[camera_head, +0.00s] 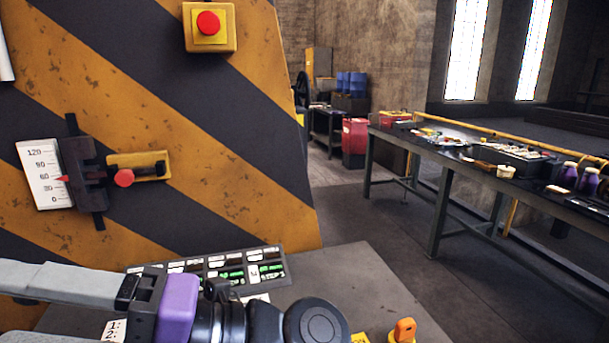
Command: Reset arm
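My arm reaches in along the bottom left of the head view, with black round joints, a purple block and a long light-grey part running out past the left edge. The grey part looks like my gripper (60,284). Its tips are out of the picture, so I cannot tell whether it is open or shut, or whether it holds anything. It passes in front of the lower part of a yellow-and-black striped panel (230,120).
The panel bears a red button (208,23), a scale (43,175) with a dark slider (84,175), and a red knob (124,178). A label board (215,268) and an orange key-like knob (404,330) are on the grey top below. A cluttered workbench (437,215) stands right; floor between is clear.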

